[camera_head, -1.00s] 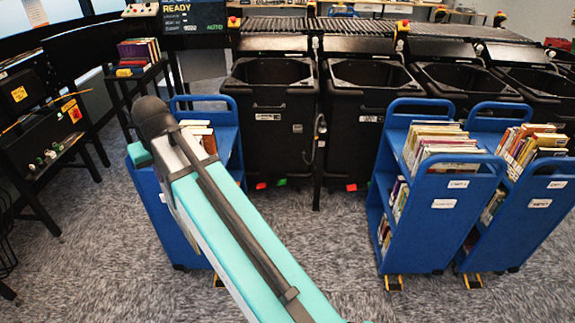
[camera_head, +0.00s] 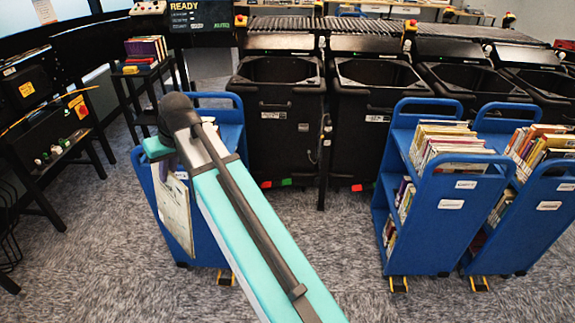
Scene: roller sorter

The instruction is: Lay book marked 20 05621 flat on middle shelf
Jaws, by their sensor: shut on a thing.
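A pale, large, thin book (camera_head: 174,208) hangs tilted on edge in front of the left blue cart (camera_head: 232,125). No number on it can be read. My gripper (camera_head: 166,164) is mostly hidden behind my teal arm; the pale book hangs directly below it, clear of the floor, and it is shut on that book. I cannot tell whether the book touches the cart. The left cart's shelves are largely hidden by my arm and the book. The right-hand blue carts (camera_head: 450,205) (camera_head: 550,207) show books on several levels.
Black bins (camera_head: 286,125) stand in a row behind the carts. A dark stand (camera_head: 130,88) with books is at the back left, and a black bench (camera_head: 45,125) is at the left. Carpet is free between the left cart and the right-hand carts.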

